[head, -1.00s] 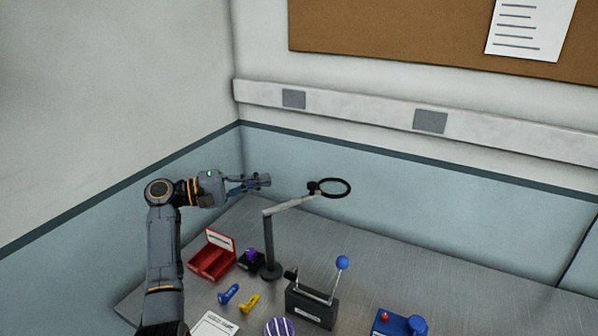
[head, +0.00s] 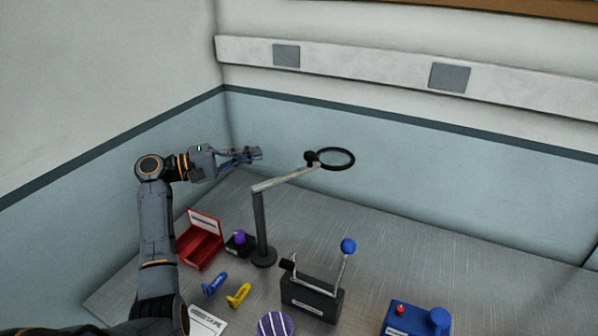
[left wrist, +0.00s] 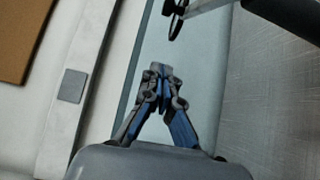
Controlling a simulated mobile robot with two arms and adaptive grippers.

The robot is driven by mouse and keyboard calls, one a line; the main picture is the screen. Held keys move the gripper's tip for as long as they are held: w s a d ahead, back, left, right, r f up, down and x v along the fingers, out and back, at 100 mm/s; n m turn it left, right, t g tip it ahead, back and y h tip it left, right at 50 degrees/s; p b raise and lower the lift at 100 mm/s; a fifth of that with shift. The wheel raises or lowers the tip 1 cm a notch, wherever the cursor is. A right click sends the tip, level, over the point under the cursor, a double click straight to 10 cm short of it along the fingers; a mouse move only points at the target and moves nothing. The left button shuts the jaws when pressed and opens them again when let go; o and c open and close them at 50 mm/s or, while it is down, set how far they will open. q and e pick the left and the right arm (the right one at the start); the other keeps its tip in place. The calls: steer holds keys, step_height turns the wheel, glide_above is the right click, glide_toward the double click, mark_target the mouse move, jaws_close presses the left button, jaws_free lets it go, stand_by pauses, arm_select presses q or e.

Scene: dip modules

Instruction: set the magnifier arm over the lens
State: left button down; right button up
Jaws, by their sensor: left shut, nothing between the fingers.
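The magnifier arm (head: 285,180) is a pale bar on a dark upright post (head: 260,225) with a round foot. It reaches right and back, ending in a black ring (head: 336,159) held high above the table. The ring also shows in the left wrist view (left wrist: 175,24), at the top. My left gripper (head: 256,154) is shut and empty, raised left of the ring and behind the post, apart from both. Its closed fingertips show in the left wrist view (left wrist: 161,70). A purple piece (head: 239,236) sits on a small black block left of the post; I cannot tell which thing is the lens.
A red open box (head: 200,243) stands left of the block. Blue (head: 215,284) and yellow (head: 238,295) pieces, a purple striped disc (head: 275,325), a black box with a blue-knobbed lever (head: 312,297) and a blue box (head: 415,320) lie nearer. The table's back right is clear.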

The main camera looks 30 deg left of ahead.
arm_select(q)
step_height(320, 180, down, 2)
steer(key=shift+f+b, duration=0.15)
steer(key=shift+b, duration=0.5)
arm_select(e)
step_height(320, 180, down, 2)
steer(key=shift+a+f, duration=0.1)
steer(key=shift+f, duration=0.1)
arm_select(q)
steer(key=shift+w, duration=0.15)
arm_select(e)
steer(key=shift+r, duration=0.1)
arm_select(q)
steer(key=w+d+p, duration=0.5)
steer(key=d, duration=0.5)
steer(key=shift+w+p, duration=0.25)
steer(key=shift+p, duration=0.1)
arm_select(e)
step_height(320, 180, up, 6)
steer(key=shift+w+f, duration=0.15)
steer(key=shift+f, duration=0.05)
